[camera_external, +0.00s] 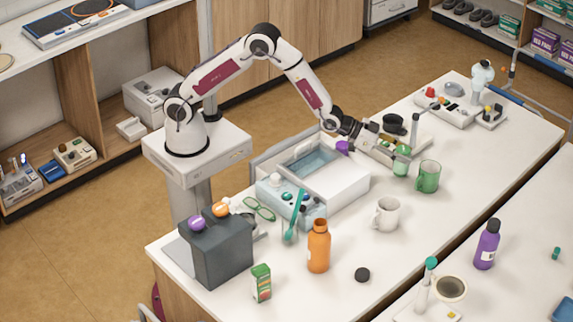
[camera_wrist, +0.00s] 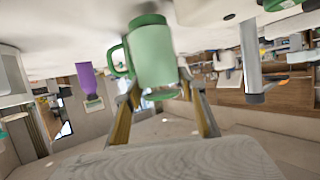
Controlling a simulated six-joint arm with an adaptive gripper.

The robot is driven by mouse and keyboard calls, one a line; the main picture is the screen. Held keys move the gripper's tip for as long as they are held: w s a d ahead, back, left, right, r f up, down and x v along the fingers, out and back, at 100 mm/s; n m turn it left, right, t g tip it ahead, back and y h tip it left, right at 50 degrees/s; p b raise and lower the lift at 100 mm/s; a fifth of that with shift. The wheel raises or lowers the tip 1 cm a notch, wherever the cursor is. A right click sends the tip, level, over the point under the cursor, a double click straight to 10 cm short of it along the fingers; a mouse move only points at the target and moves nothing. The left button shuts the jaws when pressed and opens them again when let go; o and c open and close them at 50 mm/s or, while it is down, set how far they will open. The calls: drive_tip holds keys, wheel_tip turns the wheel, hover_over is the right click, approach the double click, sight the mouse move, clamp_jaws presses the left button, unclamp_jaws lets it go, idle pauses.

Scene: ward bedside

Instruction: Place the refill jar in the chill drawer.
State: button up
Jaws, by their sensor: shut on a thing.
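The refill jar (camera_external: 401,162) looks like a pale green, translucent jar. It stands upright at the far right end of my arm. My gripper (camera_external: 391,153) reaches it from the left and is shut on it. In the wrist view, which is upside down, the jar (camera_wrist: 153,55) is between the fingers of my gripper (camera_wrist: 166,98). Whether its base touches the table is unclear. The chill drawer seems to be the open white box with a bluish inside (camera_external: 348,186), left of the jar. My gripper is to the right of and beyond this box.
A green mug (camera_external: 429,177) stands close to the jar's right, with a white mug (camera_external: 387,214) nearer the front. A purple object (camera_external: 342,147) is by the box's far edge. An orange bottle (camera_external: 318,247) and teal-handled tool (camera_external: 294,220) stand nearer. Clear tabletop lies right of the white mug.

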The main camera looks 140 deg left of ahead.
drive_tip(key=shift+f, duration=0.9)
drive_tip(key=shift+f, duration=0.1)
drive_tip(key=o, duration=1.3)
drive_tip(key=shift+f, duration=0.1)
drive_tip(key=shift+r, duration=0.2)
drive_tip(key=shift+v, duration=1.3)
drive_tip(key=shift+s+d+r, duration=0.1)
drive_tip(key=shift+r, duration=1.65)
drive_tip(key=shift+s+d+r, duration=0.1)
drive_tip(key=shift+r, duration=1.7)
